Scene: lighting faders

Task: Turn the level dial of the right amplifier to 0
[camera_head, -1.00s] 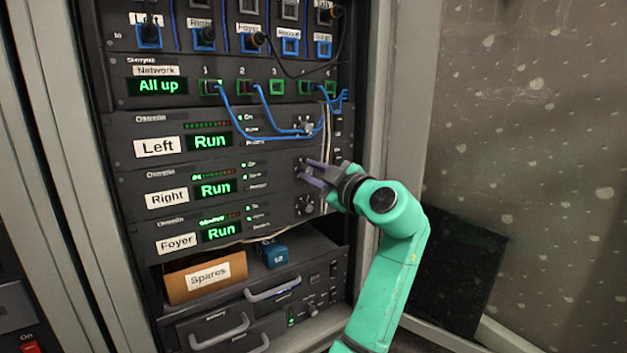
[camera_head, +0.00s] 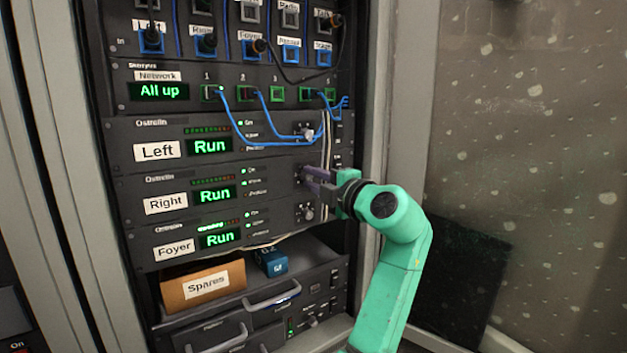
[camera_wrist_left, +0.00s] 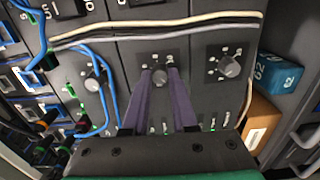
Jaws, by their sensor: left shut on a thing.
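The right amplifier (camera_head: 140,187), labelled "Right" with a green "Run" display, is the middle of three stacked black amplifiers. My left gripper (camera_head: 314,180) is at the right end of its front panel, with the fingers shut on its level dial. In the left wrist view the grey dial (camera_wrist_left: 159,75) sits between the two purple fingertips (camera_wrist_left: 159,70). Printed marks surround the dial, but its pointer setting is too small to read. In the head view the fingers hide the dial. My right gripper is not in view.
The left amplifier's dial (camera_head: 308,132) is just above and the foyer amplifier's dial (camera_head: 306,212) just below. Blue network cables (camera_head: 270,142) hang across the left amplifier, and pale cables run down the rack's right side. A spares box (camera_head: 202,285) and small blue box (camera_head: 272,262) sit below.

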